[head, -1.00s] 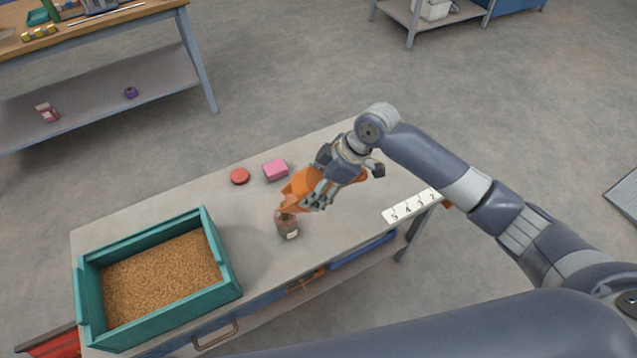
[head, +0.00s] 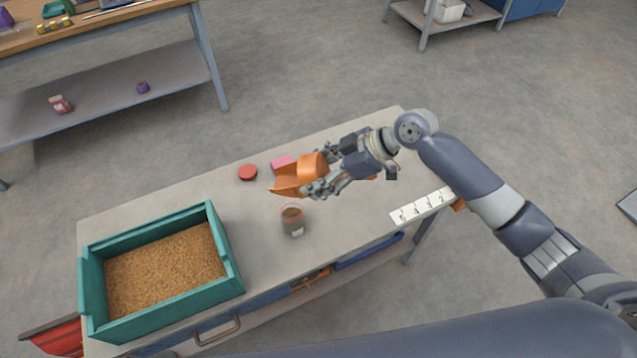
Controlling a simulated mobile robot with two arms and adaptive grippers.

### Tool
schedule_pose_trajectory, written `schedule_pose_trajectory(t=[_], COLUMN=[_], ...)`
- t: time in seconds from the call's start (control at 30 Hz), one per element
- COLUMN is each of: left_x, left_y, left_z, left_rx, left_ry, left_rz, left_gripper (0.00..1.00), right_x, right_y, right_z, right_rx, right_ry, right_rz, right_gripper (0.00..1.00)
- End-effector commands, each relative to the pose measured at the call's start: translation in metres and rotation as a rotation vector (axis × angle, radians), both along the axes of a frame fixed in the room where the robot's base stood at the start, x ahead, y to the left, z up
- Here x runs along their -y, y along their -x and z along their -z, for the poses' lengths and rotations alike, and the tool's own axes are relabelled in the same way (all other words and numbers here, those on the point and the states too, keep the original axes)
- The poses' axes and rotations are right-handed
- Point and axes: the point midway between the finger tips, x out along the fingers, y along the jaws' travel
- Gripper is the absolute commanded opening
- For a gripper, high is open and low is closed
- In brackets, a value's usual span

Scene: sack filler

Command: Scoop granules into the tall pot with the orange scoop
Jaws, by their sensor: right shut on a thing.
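My right gripper (head: 318,187) is shut on the orange scoop (head: 300,175). The scoop is held above the table, behind the pot, with its open end toward the left. The tall pot (head: 293,226) stands upright on the table, a see-through jar with a pale label and brown granules visible inside near its top. The scoop is apart from the pot. Granules (head: 165,270) fill the teal bin (head: 232,265) at the left of the table. The inside of the scoop is too small to judge. My left gripper is not in view.
A red round lid (head: 247,172) and a pink block (head: 282,163), partly hidden by the scoop, lie at the table's back. A numbered white strip (head: 422,205) lies at the right edge. Bare tabletop (head: 180,205) lies behind the bin.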

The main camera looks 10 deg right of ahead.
Motion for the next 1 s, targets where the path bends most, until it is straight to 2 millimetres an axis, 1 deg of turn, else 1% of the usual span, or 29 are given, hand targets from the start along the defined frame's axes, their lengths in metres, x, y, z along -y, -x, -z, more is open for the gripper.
schedule_pose_trajectory(t=[0.03,0.17,0.37,0.57,0.7,0.83,1.0], left_x=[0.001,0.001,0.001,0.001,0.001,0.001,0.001], left_y=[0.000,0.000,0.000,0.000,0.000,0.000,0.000], left_z=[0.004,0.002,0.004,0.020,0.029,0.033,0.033], left_rx=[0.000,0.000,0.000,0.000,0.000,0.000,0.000], left_ry=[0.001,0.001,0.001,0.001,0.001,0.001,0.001], left_rz=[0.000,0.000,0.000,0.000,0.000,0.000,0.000], left_gripper=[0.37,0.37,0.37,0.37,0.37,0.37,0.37], right_x=[0.000,0.000,0.000,0.000,0.007,0.014,0.017], right_y=[-0.001,-0.001,0.000,0.003,0.003,0.003,0.003], right_z=[0.000,-0.004,-0.002,0.006,0.008,0.008,0.006], right_rx=[0.007,0.008,0.008,0.023,0.057,0.083,0.095], right_ry=[-0.015,-0.021,-0.031,-0.165,-0.275,-0.336,-0.354], right_rz=[0.002,0.000,-0.002,-0.014,-0.010,-0.001,0.001], right_gripper=[0.34,0.34,0.34,0.34,0.34,0.34,0.34])
